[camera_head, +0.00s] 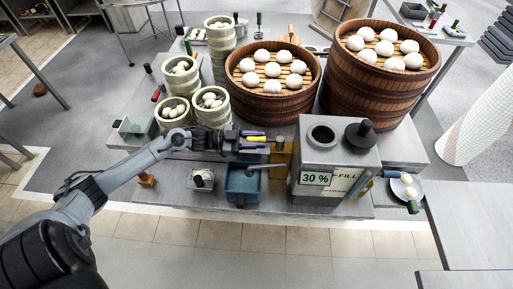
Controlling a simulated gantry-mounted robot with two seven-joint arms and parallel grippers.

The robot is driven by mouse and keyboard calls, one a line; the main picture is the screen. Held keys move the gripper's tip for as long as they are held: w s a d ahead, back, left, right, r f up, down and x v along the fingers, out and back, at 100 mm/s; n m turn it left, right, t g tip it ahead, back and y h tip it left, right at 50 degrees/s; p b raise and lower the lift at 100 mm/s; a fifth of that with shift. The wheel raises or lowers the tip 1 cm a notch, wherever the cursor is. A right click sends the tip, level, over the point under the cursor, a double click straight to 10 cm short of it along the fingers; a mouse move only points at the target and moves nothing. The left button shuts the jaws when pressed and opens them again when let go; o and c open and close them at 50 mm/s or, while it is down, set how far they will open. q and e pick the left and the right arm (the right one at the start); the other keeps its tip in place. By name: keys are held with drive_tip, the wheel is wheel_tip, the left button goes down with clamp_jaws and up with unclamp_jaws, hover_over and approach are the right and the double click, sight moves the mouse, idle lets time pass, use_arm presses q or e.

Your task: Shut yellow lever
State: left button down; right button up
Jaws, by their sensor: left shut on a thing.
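The grey fill box (335,168) with a "30 %" display stands at the front middle of the table. A dull yellow part (283,162), which looks like the yellow lever, is at its left side; its exact angle is hard to tell. My left gripper (268,140) reaches in from the left. It is shut at the top of the yellow part, with purple and bright yellow pieces showing at the fingers. The fingers hide just where they grip. A blue open container (243,193) stands below the gripper, with a grey spout over it. My right gripper is not in view.
Two large brown steamers (272,108) (375,92) with white buns stand behind. Small pale steamers (211,117) stand at the back left. A small white dish (202,183) is left of the blue container, and a plate (404,188) is right of the box.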

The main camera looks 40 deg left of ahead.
use_arm(q)
drive_tip(key=shift+w+a+m+g+h+b, duration=0.2)
drive_tip(key=shift+m+g+h+b, duration=0.2)
drive_tip(key=shift+g+b, duration=0.15)
drive_tip(key=c, duration=0.9)
unclamp_jaws()
drive_tip(key=v, duration=1)
drive_tip(key=shift+s+a+p, duration=0.25)
drive_tip(key=shift+a+p, duration=0.05)
drive_tip(key=shift+p, duration=0.05)
